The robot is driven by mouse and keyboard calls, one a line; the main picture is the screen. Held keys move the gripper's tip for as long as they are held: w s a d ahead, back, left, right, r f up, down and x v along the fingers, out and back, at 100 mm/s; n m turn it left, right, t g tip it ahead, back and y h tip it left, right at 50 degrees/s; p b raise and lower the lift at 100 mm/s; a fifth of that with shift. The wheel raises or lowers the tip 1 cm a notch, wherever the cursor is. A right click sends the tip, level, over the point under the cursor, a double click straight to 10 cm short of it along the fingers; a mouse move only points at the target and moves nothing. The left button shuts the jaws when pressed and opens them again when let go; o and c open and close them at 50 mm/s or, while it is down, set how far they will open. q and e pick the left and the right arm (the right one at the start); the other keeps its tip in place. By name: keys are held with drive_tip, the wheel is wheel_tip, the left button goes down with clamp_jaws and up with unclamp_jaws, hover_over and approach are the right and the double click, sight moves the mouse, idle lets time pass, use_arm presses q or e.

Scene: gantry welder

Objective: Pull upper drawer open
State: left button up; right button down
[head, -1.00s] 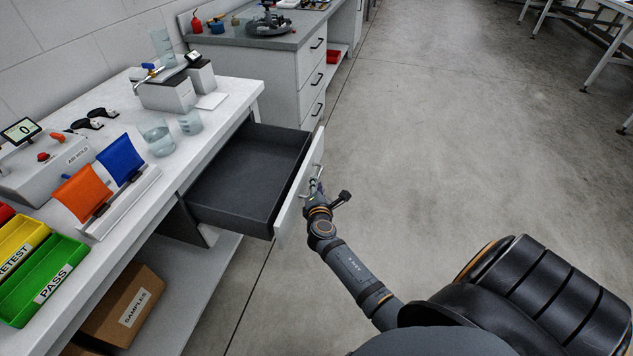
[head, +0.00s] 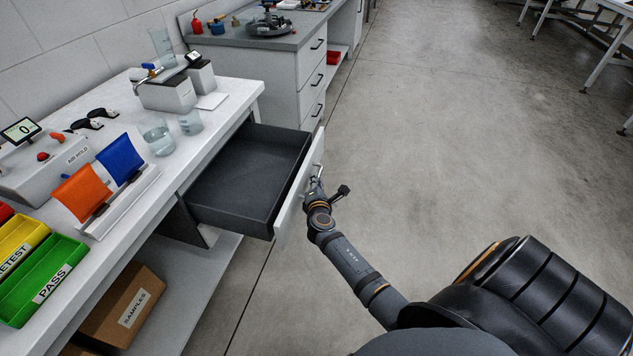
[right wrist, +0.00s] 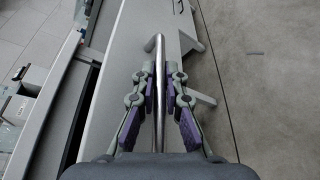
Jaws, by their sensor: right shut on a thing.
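The upper drawer (head: 250,175) is pulled well out from under the white bench; its dark interior looks empty. Its white front panel (head: 287,217) faces the open floor. My right gripper (head: 314,186) is at the drawer front. In the right wrist view its purple-padded fingers (right wrist: 160,92) are shut on the metal bar handle (right wrist: 159,50), one finger on each side. The drawer's light front panel (right wrist: 124,62) lies just left of the handle there. My left gripper is not seen.
The white bench (head: 235,95) carries glass beakers (head: 157,136), a grey device and orange and blue pouches. Green (head: 40,285) and yellow trays sit at its near end. A samples box (head: 122,305) is on the lower shelf. The floor right of the drawer is clear.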

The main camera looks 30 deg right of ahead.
sight(305, 182)
drive_tip(key=shift+w+a, duration=0.1)
drive_tip(key=w+a, duration=0.1)
drive_tip(key=w+a+b, duration=0.1)
drive_tip(key=w, duration=0.1)
drive_tip(key=shift+a+f, duration=0.1)
drive_tip(key=shift+a, duration=0.1)
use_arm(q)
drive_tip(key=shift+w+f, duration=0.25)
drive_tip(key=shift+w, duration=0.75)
use_arm(e)
drive_tip(key=shift+s, duration=0.15)
drive_tip(key=c, duration=1.7)
unclamp_jaws()
drive_tip(key=v, duration=1.2)
